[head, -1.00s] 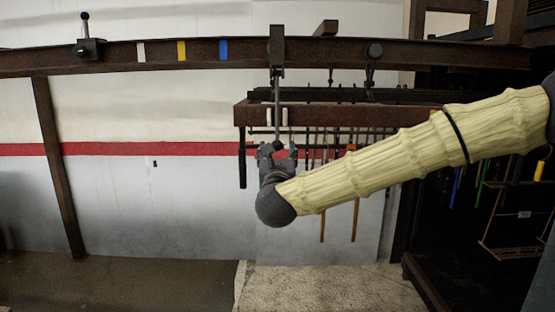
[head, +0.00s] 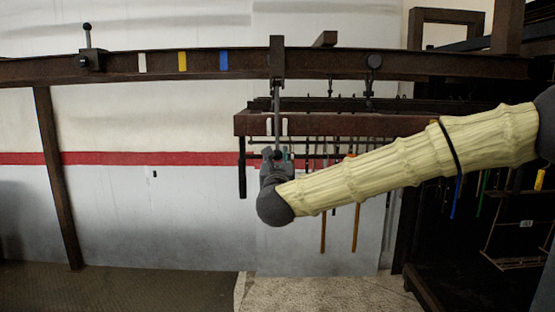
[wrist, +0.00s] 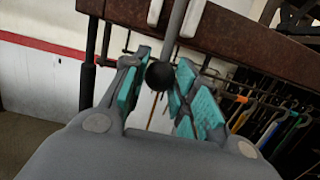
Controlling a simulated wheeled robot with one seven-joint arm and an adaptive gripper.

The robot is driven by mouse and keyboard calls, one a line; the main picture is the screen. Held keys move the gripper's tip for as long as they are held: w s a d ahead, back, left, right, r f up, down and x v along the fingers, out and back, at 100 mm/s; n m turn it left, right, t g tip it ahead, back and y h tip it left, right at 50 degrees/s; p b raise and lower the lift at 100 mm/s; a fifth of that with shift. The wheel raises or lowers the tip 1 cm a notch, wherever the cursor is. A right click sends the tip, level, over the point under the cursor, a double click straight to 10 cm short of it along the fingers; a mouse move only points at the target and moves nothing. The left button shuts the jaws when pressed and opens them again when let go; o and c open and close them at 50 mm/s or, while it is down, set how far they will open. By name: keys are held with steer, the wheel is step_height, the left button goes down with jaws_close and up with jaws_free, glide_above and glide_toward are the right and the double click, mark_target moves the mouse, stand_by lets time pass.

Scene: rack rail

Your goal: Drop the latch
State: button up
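A dark latch (head: 91,58) with an upright ball-topped lever is mounted on the left part of the rusty rail (head: 190,66). A carriage (head: 277,62) sits on the rail further right. A grey rod hangs from it, ending in a black ball (head: 278,155). My gripper (head: 276,158) is below the carriage, pointing up, with its fingers on either side of the ball. In the wrist view the ball (wrist: 159,76) shows between the teal pads of my gripper (wrist: 163,82), with a small gap beside the right pad. The far side of the ball is hidden.
White, yellow (head: 182,62) and blue marks lie on the rail between latch and carriage. Behind my gripper is a rusty beam (head: 370,126) with several hanging tools. The space below the left rail is clear.

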steer(key=shift+f, duration=0.1)
stand_by(0.3)
steer(key=shift+w+f+b, duration=0.1)
steer(key=shift+w+b, duration=0.2)
steer(key=shift+b, duration=0.25)
steer(key=shift+w+f+b, duration=0.15)
steer(key=shift+w+b, duration=1.15)
steer(key=shift+b, duration=0.25)
steer(key=shift+w+b, duration=0.6)
steer(key=shift+b, duration=0.05)
steer(key=shift+d+r, duration=0.1)
steer(key=shift+r, duration=0.15)
steer(key=o, duration=0.9)
steer(key=shift+w+f, duration=0.15)
steer(key=shift+o, duration=0.2)
